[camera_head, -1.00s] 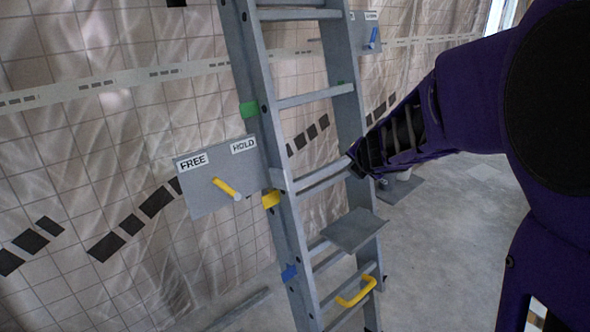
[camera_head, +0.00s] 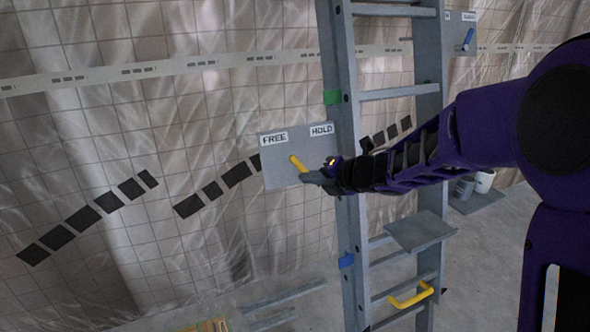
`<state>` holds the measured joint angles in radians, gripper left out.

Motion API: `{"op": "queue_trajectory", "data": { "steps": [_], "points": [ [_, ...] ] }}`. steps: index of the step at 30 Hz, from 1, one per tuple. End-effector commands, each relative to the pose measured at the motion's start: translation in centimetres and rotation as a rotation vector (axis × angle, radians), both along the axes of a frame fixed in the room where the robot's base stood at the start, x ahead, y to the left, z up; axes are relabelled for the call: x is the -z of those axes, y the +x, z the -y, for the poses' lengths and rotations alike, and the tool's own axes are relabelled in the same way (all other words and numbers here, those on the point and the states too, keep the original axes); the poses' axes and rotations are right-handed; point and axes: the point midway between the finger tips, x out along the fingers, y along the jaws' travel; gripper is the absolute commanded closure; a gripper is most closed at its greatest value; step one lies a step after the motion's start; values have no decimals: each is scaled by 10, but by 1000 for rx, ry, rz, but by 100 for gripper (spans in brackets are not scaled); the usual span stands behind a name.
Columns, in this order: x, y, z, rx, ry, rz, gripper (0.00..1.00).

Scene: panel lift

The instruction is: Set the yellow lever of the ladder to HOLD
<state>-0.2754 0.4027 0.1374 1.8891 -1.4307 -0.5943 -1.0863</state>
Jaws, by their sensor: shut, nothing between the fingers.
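The yellow lever (camera_head: 297,162) sits on a grey plate (camera_head: 279,178) fixed to the left rail of the grey ladder (camera_head: 347,93). The lever tilts up and to the left, toward the FREE label (camera_head: 274,139). The HOLD label (camera_head: 321,129) is at the plate's upper right. My gripper (camera_head: 306,178) is shut and is at the lever's lower end, in front of the plate. Whether it touches the lever cannot be told. My gripper and wrist cover the plate's lower right and part of the ladder's left rail.
A yellow handle (camera_head: 411,296) and a small grey shelf (camera_head: 420,232) are lower on the ladder. A blue lever (camera_head: 467,40) is on another plate at the upper right. Buckets (camera_head: 484,181) stand behind. The floor left of the ladder holds some grey bars (camera_head: 283,293).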

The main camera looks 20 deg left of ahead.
Motion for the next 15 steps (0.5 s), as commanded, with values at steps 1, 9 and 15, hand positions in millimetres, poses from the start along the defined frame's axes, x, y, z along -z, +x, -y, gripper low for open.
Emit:
{"op": "queue_trajectory", "data": {
  "steps": [1,9,15],
  "points": [
    [0,0,0,0,-1,0,100],
    [14,9,-22,-3,-1,-2,100],
    [34,27,-56,-2,-2,-2,100]
  ]
}}
